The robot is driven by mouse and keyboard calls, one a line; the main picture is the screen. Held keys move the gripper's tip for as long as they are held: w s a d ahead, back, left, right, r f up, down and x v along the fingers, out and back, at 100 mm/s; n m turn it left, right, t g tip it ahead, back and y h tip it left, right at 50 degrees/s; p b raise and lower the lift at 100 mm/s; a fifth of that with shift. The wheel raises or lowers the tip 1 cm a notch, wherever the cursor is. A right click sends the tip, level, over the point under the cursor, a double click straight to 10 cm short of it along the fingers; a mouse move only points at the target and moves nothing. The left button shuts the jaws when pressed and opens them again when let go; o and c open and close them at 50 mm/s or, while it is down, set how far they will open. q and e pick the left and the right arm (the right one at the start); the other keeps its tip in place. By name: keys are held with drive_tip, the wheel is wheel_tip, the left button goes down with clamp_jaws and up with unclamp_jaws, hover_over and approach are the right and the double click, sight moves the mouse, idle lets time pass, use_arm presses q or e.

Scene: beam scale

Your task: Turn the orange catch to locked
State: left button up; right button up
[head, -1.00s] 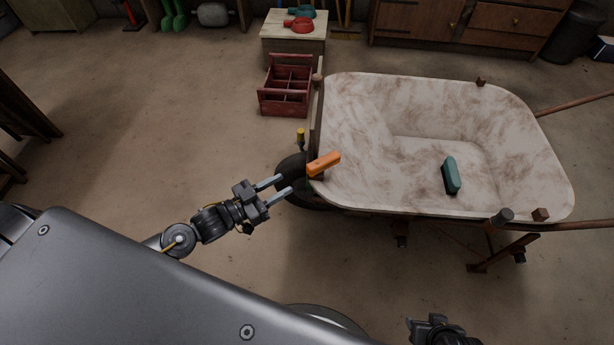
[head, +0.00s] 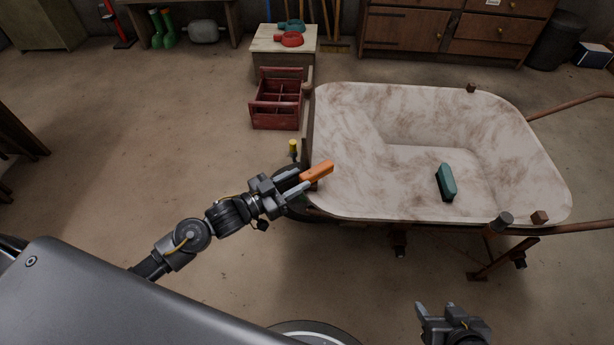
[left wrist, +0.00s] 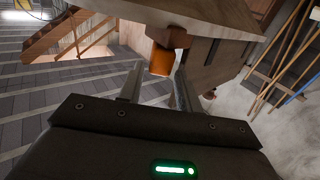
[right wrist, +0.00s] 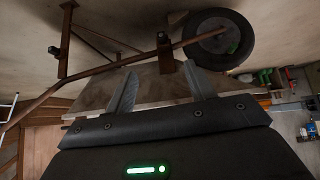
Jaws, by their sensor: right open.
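The orange catch (head: 318,171) sits at the near left corner of the wheelbarrow tray's rim (head: 330,211) and points up and to the right. My left gripper (head: 303,178) is open, with its fingertips close to the left end of the catch. In the left wrist view the catch (left wrist: 162,58) is just ahead, in line with the gap between the parted fingers. I cannot tell whether either finger touches it. My right gripper (head: 437,309) is open and empty, low in front of the wheelbarrow, with no catch in its wrist view.
A teal block-like object (head: 446,182) lies in the tray. A yellow-topped post (head: 293,147) stands just behind my left gripper. A red crate (head: 277,112) is on the floor beyond it. A rusty leg (head: 492,260) is at the near right. The floor at left is clear.

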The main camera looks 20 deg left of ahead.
sight(301, 178)
use_arm(q)
drive_tip(key=shift+x, duration=1.7)
clamp_jaws()
